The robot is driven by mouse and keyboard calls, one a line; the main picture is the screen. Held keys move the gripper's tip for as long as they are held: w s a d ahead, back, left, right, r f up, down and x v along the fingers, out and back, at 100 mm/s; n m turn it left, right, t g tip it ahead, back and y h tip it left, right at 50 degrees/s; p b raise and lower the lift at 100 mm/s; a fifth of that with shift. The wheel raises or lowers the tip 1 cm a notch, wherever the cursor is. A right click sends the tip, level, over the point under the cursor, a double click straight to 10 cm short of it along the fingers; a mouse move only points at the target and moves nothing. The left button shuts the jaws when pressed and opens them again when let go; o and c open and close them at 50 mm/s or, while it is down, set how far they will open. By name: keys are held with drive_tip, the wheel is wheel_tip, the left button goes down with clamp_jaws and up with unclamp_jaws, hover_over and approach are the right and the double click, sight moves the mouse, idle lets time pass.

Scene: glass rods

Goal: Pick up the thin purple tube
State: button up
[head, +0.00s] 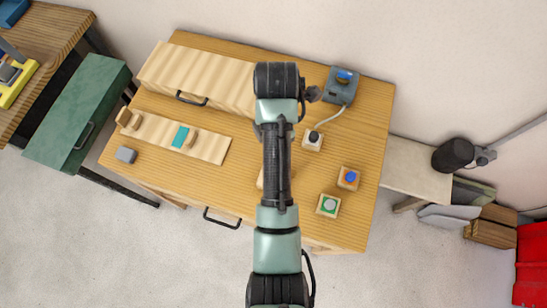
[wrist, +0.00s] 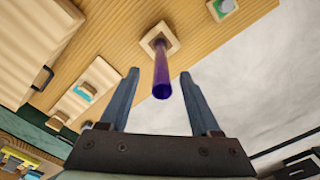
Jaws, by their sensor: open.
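The thin purple tube (wrist: 161,75) shows in the wrist view, with its far end at a small square wooden block (wrist: 147,41) and its near end toward the camera. It appears to stand upright from the block. My gripper (wrist: 160,76) is open, with one dark finger on each side of the tube and visible gaps to both. I cannot tell how deep the tube lies between the fingers. In the head view my arm hides the tube and gripper; a sliver of a wooden block (head: 260,179) shows beside the arm.
A grey block (head: 125,154) lies left.

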drive_tip(key=shift+s+f+p, duration=0.35)
drive_tip(key=shift+f+p, duration=0.1)
drive_tip(key=shift+f, duration=0.1)
drive_tip(key=shift+a+f+p, duration=0.2)
drive_tip(key=shift+f+p, duration=0.5)
drive_tip(key=shift+f, duration=1.6)
clamp_jaws()
drive_tip(key=shift+w, duration=0.1)
